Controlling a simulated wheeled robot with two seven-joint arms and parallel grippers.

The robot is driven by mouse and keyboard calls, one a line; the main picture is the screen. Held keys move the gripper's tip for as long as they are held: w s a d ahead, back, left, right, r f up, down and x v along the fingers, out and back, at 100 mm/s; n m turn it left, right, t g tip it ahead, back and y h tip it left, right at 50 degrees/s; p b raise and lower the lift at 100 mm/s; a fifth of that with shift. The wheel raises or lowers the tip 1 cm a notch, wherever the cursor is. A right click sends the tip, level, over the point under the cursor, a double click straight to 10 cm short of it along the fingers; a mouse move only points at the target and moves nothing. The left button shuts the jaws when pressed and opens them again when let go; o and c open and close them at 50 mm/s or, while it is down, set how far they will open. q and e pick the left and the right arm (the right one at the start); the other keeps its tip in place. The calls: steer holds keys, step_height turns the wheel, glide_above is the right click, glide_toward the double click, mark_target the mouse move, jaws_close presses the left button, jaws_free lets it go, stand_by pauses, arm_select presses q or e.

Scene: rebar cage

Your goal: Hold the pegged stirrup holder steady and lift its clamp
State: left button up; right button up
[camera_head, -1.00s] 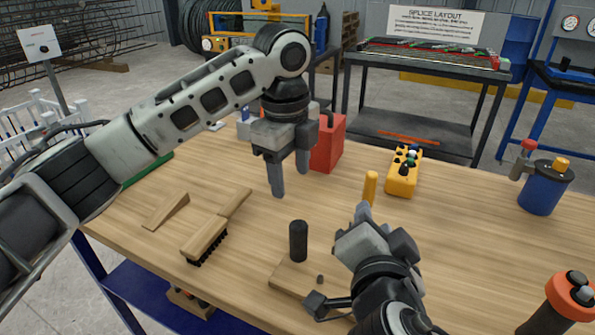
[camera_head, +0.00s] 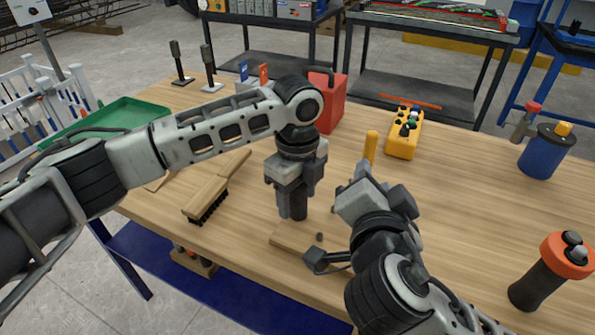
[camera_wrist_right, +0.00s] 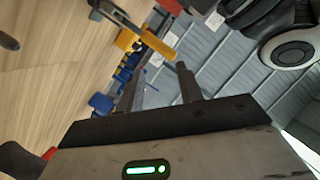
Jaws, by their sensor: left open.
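The holder's wooden base (camera_head: 287,238) lies on the workbench, with a small dark knob (camera_head: 319,237) on top. Its upright black peg (camera_head: 293,213) is mostly hidden by my left gripper (camera_head: 291,203), whose open fingers reach down around it; I cannot tell whether they touch it. A yellow upright handle (camera_head: 370,147), possibly the clamp's, shows behind my right gripper (camera_head: 350,186). In the right wrist view a yellow bar (camera_wrist_right: 158,43) crosses beyond the separated, empty fingers (camera_wrist_right: 160,75). My right arm hides much of the holder's right side.
A wooden-handled brush (camera_head: 207,198) lies left of the holder. A red can (camera_head: 330,105) and a yellow box (camera_head: 404,136) stand behind. A blue canister (camera_head: 545,152) and an orange-topped black handle (camera_head: 550,268) are at right.

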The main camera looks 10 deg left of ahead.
arm_select(q)
steer(key=shift+f, duration=1.05)
jaws_close()
arm_select(e)
steer(key=shift+d, duration=0.15)
jaws_close()
steer(key=d+n+t+y, duration=0.2)
steer(key=d+n+y, duration=0.3)
steer(key=n, duration=1)
steer(key=shift+s+d+f+n+g+y, duration=0.35)
steer(key=shift+s+n+g+y, duration=0.55)
steer(key=shift+n, duration=2.4)
steer(key=shift+s+d+f+n+g+y, duration=0.5)
steer(key=shift+n+y, duration=0.8)
steer(key=shift+n, duration=2)
steer(key=shift+s+d+f+n+g+y, duration=0.1)
steer(key=shift+s+f+n+g+y, duration=0.6)
steer(key=shift+n, duration=2.6)
